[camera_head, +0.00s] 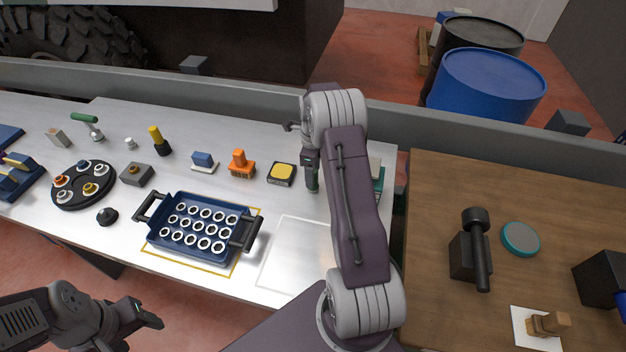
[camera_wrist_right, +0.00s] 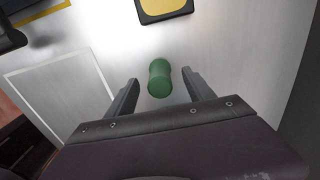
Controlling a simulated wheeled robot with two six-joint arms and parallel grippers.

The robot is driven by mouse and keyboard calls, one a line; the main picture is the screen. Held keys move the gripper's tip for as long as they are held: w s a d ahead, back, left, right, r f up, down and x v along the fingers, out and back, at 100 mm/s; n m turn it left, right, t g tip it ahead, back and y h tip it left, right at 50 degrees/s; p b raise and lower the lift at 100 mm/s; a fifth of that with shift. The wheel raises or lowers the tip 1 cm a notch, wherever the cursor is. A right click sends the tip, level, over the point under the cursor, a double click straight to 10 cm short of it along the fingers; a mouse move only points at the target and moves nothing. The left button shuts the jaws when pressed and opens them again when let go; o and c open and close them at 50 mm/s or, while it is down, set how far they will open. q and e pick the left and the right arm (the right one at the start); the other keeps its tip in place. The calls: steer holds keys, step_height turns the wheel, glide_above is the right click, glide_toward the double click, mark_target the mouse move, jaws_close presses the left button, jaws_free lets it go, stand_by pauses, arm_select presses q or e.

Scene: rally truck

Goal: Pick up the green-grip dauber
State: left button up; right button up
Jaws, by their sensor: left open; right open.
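The green-grip dauber (camera_head: 312,181) stands on the white table, partly hidden by my right arm in the head view. In the right wrist view the green grip (camera_wrist_right: 160,82) shows from above, between the two fingers. My right gripper (camera_wrist_right: 160,75) is open, with a gap on each side of the grip; its fingers are mostly hidden behind the arm in the head view. My left gripper (camera_head: 143,312) is open and empty at the lower left, off the table's front edge.
A yellow-topped pad (camera_head: 282,173) and an orange stamp (camera_head: 241,165) stand left of the dauber. A blue tray of rings (camera_head: 175,245) sits in front. An empty white outlined square (camera_head: 290,258) lies nearby. A wooden table (camera_head: 430,215) is at the right.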

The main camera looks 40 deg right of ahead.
step_height(320, 180, down, 4)
steer(key=shift+f+p, duration=0.15)
steer(key=shift+p, duration=0.3)
steer(key=shift+f, duration=0.3)
jaws_close()
steer(key=shift+r, duration=0.1)
steer(key=shift+r, duration=0.6)
step_height(320, 180, up, 3)
steer(key=shift+f+b, duration=0.1)
steer(key=shift+b, duration=0.45)
steer(key=s+r+b, duration=0.1)
steer(key=s+r, duration=0.6)
steer(key=s, duration=0.4)
steer(key=shift+s+d+b, duration=0.35)
steer(key=shift+d+b, duration=0.05)
steer(key=shift+d, duration=0.05)
